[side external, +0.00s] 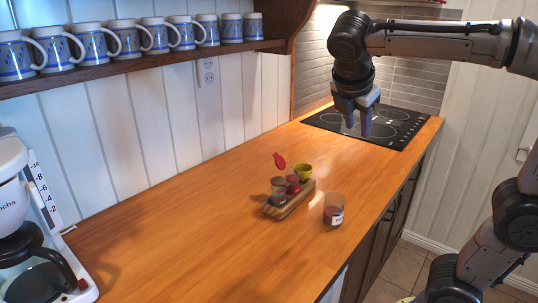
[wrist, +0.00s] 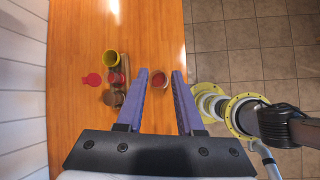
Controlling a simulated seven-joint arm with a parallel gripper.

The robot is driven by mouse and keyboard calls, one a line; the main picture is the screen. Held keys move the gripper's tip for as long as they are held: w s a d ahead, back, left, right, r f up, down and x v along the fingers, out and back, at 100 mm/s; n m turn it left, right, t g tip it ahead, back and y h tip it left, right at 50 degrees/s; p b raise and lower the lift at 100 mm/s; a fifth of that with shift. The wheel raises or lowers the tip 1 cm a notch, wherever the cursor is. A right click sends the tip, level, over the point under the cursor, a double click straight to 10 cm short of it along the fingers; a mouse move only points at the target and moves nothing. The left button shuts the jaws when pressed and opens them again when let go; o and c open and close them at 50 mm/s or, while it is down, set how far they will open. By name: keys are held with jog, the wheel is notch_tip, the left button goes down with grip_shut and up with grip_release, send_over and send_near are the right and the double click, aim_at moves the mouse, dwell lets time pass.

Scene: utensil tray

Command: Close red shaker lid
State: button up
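The red shaker (side external: 293,184) stands in a small wooden rack (side external: 289,205) on the counter, between a brown-topped shaker (side external: 278,190) and a yellow one (side external: 304,171). Its red lid (side external: 279,161) stands open, tipped up and out to the left. In the wrist view the lid (wrist: 92,79) is a red disc left of the red shaker (wrist: 116,78). My gripper (side external: 357,130) is high above the counter, near the cooktop and apart from the rack. In the wrist view its two purple fingers (wrist: 160,76) are spread with nothing held between them.
A clear jar with red contents (side external: 334,209) stands right of the rack, near the counter's front edge. A coffee maker (side external: 35,225) is at the left. A shelf of several mugs (side external: 128,38) runs along the wall. The counter left of the rack is clear.

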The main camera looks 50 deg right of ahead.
aim_at(279, 161)
jog(key=w+a+n+g+h, duration=0.25)
jog(key=w+n+h, duration=0.3)
jog(key=w, duration=1.05)
jog(key=w+a+f+n+t+h, duration=0.15)
jog(key=w+a+f+n, duration=0.25)
jog(key=w+a+f, duration=0.65)
jog(key=s+x, duration=0.1)
jog(key=x, duration=1.4)
jog(key=shift+s+d+f, duration=0.3)
jog(key=shift+s, duration=0.1)
grip_shut()
